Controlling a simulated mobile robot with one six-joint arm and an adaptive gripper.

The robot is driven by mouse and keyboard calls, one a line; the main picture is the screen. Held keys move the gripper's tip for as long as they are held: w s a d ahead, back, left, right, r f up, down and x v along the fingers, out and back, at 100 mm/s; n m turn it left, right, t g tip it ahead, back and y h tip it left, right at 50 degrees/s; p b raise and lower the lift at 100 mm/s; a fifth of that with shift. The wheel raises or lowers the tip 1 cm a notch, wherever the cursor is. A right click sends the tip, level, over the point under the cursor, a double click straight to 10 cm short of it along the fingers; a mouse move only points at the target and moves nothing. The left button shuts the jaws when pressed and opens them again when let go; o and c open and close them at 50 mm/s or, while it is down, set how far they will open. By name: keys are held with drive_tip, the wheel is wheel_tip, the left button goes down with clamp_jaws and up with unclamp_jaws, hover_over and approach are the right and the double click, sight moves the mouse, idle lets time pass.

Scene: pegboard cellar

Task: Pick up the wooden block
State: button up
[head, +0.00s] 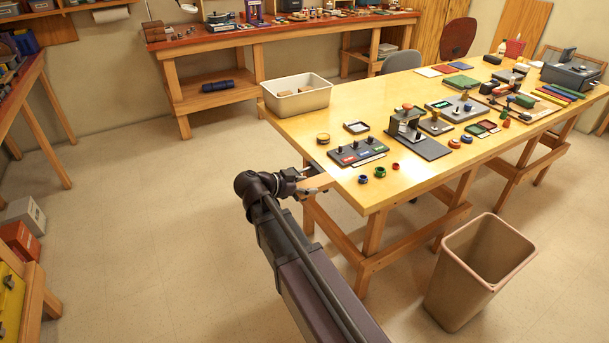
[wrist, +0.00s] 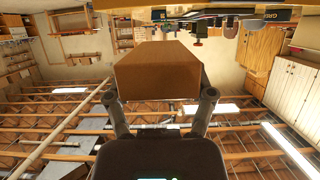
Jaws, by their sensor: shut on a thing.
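A brown wooden block (wrist: 155,78) fills the middle of the wrist view, with its broad face toward the camera. My gripper (wrist: 159,97) is shut on it, one finger at each side. In the head view my gripper (head: 311,182) is at the near left corner of the yellow worktable (head: 345,180). The held block cannot be made out clearly there. More wooden blocks (head: 283,93) lie in the pale bin at the table's far left end.
The pale bin (head: 297,103) stands on the table's left end. A tan waste bin (head: 478,270) stands on the floor at right.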

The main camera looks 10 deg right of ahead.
drive_tip(key=shift+s+a+r, duration=0.1)
drive_tip(key=shift+s, duration=0.8)
idle(1.3)
wheel_tip(320, 180, up, 12)
drive_tip(key=p, duration=1.1)
drive_tip(key=shift+f+p, duration=0.25)
drive_tip(key=shift+p, duration=0.1)
